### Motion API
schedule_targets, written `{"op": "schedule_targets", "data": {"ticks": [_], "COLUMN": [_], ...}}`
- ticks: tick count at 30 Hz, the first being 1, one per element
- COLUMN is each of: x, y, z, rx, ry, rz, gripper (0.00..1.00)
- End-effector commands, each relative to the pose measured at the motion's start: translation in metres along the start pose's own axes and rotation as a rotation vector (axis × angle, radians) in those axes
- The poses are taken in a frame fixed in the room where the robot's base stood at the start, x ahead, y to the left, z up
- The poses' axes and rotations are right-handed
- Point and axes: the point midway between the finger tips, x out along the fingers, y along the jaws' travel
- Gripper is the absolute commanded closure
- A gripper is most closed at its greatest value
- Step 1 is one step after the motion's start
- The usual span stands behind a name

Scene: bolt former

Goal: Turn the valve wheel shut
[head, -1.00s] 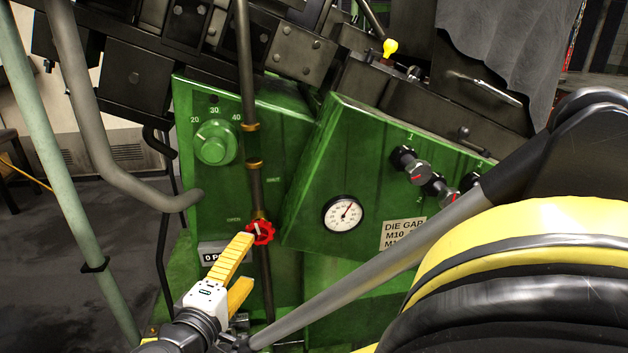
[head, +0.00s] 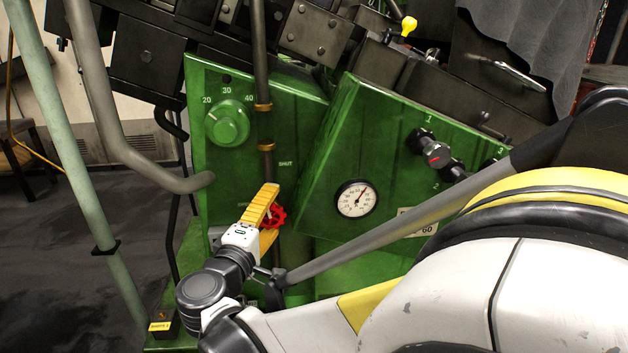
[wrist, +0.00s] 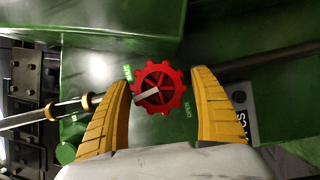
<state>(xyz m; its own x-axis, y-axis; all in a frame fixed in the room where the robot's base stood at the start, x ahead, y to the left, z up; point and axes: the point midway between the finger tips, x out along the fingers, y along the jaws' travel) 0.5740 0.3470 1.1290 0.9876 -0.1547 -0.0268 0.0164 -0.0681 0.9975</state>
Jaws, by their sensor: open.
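The red valve wheel (head: 277,216) sits on a dark vertical pipe in front of the green machine panel in the head view. In the wrist view the wheel (wrist: 160,88) is centred, with a scalloped rim, spokes and a pale pointer bar reaching left and slightly down from its hub. My gripper (wrist: 172,95) is open, one yellow finger on each side of the wheel, with visible gaps to the rim. In the head view my gripper (head: 266,207) partly covers the wheel. A "SHUT" label (head: 285,164) shows on the panel above the wheel.
A green knob (head: 228,124) is up and left on the panel. A round gauge (head: 356,199) and black knobs (head: 435,154) are on the box to the right. A grey bent pipe (head: 140,160) and a pale green post (head: 85,190) stand left of the arm.

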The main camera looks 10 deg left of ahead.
Motion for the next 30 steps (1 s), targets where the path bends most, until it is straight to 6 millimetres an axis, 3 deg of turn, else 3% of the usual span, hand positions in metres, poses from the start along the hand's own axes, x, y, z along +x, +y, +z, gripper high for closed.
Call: {"op": "schedule_targets", "data": {"ticks": [5,10,12,30], "x": [-0.0001,-0.0003,-0.0004,-0.0016], "y": [0.0002,0.0000,-0.0001,-0.0013], "z": [0.0000,0.0000,-0.0001,-0.0008], "rx": [0.000,0.000,0.000,0.010], "ry": [0.000,0.000,0.000,0.002], "rz": [0.000,-0.001,-0.001,-0.007], "gripper": [0.28,0.80,0.92,0.93]}}
